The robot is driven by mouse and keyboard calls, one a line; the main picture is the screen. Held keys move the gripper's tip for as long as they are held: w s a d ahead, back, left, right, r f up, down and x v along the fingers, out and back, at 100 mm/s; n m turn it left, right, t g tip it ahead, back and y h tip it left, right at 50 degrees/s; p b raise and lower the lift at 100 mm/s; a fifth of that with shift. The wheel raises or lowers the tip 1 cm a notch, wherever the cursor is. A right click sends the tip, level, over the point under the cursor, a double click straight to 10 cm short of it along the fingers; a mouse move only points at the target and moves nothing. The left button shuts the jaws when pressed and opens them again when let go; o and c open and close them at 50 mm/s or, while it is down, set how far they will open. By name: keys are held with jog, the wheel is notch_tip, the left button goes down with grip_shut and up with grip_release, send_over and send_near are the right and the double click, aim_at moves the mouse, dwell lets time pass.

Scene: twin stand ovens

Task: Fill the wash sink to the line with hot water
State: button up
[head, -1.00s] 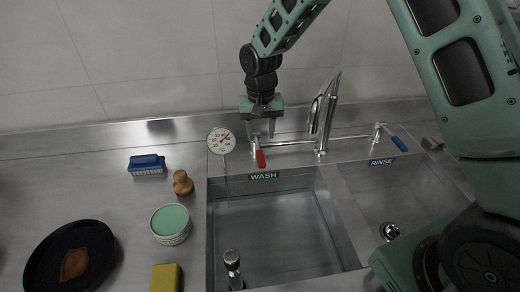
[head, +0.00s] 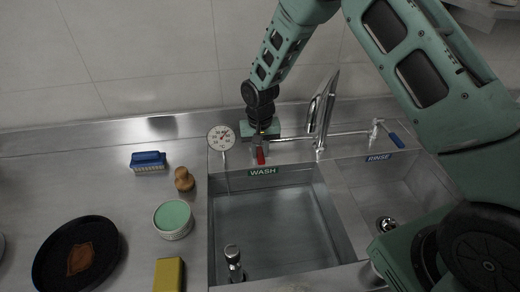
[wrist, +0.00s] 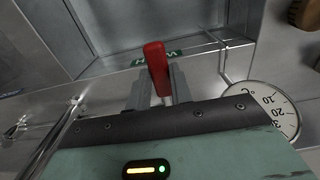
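The wash sink (head: 222,225) lies left of the rinse sink, under a green WASH label (head: 262,171). I cannot tell whether it holds water. A red tap handle (head: 260,155) stands behind it and shows large in the wrist view (wrist: 155,60). My gripper (wrist: 160,88) is lowered over this handle, one finger on each side; I cannot tell whether they press on it. The head view hides the fingertips. A chrome spout (head: 322,112) rises near the divider. A dial thermometer (head: 221,138) stands at the sink's back left corner. A chrome post (head: 233,262) stands in the sink's front.
The rinse sink (head: 352,185) has a blue tap handle (head: 396,140) and a drain (head: 386,224). On the left counter are a blue brush (head: 148,161), a wooden knob (head: 184,179), a green-topped tub (head: 173,219), a yellow sponge (head: 169,274) and a black pan (head: 50,262).

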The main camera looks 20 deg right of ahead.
grip_shut()
jog(key=shift+w+d+r+g+p, duration=0.1)
jog(key=shift+w+r+g+p, duration=0.2)
jog(key=shift+r+g, duration=0.3)
jog(key=shift+w+r+g+p, duration=0.15)
jog(key=shift+r+g+p, duration=0.25)
jog(key=shift+r+g, duration=0.2)
jog(key=o, duration=0.8)
grip_release()
jog(key=shift+o, duration=0.2)
jog(key=b+v, duration=0.5)
jog(key=v, duration=1.2)
jog(key=shift+d+r, duration=0.25)
jog(key=shift+d, duration=0.1)
